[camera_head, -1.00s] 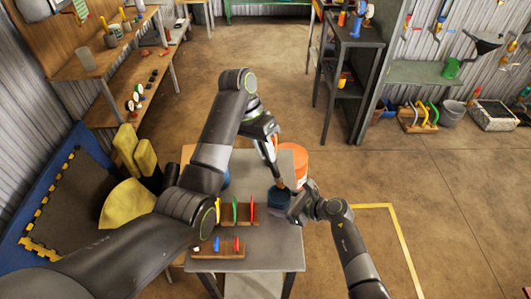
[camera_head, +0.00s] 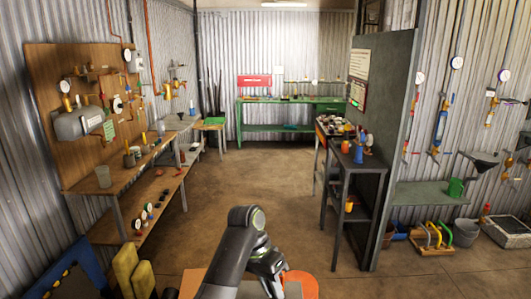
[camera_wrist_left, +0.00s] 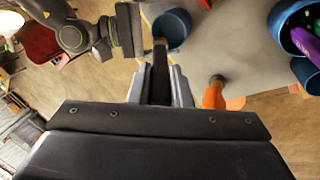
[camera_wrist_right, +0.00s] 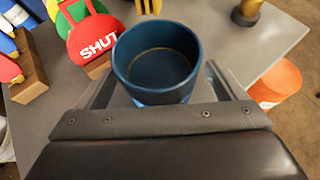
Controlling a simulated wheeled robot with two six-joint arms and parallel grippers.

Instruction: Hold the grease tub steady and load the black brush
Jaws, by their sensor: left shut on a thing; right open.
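The blue grease tub (camera_wrist_right: 157,62) stands on the grey table, between the fingers of my open right gripper (camera_wrist_right: 156,78). The fingers flank it, and I cannot tell whether either touches. The tub also shows in the left wrist view (camera_wrist_left: 172,24). My left gripper (camera_wrist_left: 160,72) is shut on the black brush (camera_wrist_left: 160,60), whose brownish tip points toward the tub's side. A dark piece with a brassy band (camera_wrist_right: 247,10), seemingly the brush tip, shows beyond the tub, apart from it. The head view shows my left arm but neither gripper's fingers nor the tub.
A red tag marked SHUT (camera_wrist_right: 95,40) and other coloured pieces in wooden racks stand left of the tub. An orange bucket (camera_wrist_right: 276,84) is at the right. An orange-handled item (camera_wrist_left: 213,96) and a blue container with a purple thing (camera_wrist_left: 300,35) show in the left wrist view.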

